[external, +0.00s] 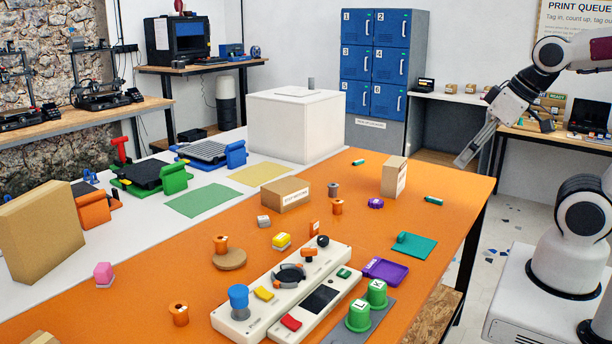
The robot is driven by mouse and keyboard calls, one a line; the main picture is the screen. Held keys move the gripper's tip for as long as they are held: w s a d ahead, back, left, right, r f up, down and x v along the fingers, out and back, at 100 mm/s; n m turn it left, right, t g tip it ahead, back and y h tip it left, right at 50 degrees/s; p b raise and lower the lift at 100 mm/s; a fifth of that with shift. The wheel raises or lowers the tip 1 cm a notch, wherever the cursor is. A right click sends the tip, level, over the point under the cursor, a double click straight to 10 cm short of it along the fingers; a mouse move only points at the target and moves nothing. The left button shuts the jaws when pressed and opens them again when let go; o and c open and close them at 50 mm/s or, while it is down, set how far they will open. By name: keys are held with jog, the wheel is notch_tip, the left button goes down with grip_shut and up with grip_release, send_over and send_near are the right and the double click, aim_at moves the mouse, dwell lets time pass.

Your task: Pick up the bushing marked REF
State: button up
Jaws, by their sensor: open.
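Several small bushing-like cylinders stand on the orange table (130,270). One orange bushing (179,314) is at the front left. Another orange piece (221,244) stands on a round brown disc (229,260). A third orange bushing (337,208) stands near the table's middle, with a grey one (333,190) just behind it. A small orange piece (314,228) is nearby. I cannot read REF on any of them. My gripper (463,162) is open and empty, tilted down to the left, above the table's far right end and well away from the bushings.
A white control panel (250,322) with knobs lies at the front middle, beside green cups (376,294) and a purple tray (388,272). Cardboard boxes (287,195) (394,177) and a large white box (296,125) stand farther back. The table's right edge is largely clear.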

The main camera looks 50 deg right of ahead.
jog(key=w+d+f+t+h, duration=0.15)
jog(key=w+d, duration=0.25)
jog(key=w, duration=0.5)
jog(key=w+d+f+t, duration=0.1)
jog(key=w+d+f, duration=0.15)
jog(key=w, duration=0.75)
jog(key=w+d+f+t, duration=0.1)
jog(key=w+d, duration=0.3)
jog(key=w, duration=0.5)
jog(key=w+d+f+t, duration=0.2)
jog(key=w+d+f, duration=0.3)
jog(key=w+f, duration=0.35)
jog(key=m+t, duration=0.1)
jog(key=t, duration=0.1)
send_near(333, 184)
jog(key=shift+w+d+r, duration=0.1)
jog(key=shift+w, duration=0.35)
jog(key=shift+w+d+r, duration=0.1)
jog(key=shift+w+r, duration=0.05)
jog(key=shift+w, duration=0.35)
jog(key=shift+w+d+f+y, duration=0.1)
jog(key=shift+d+f+y, duration=0.15)
jog(key=shift+f, duration=0.35)
jog(key=shift+w, duration=0.1)
jog(key=shift+x, duration=1.15)
jog(key=shift+a+f, duration=0.1)
jog(key=shift+f, duration=0.05)
jog(key=shift+w, duration=0.1)
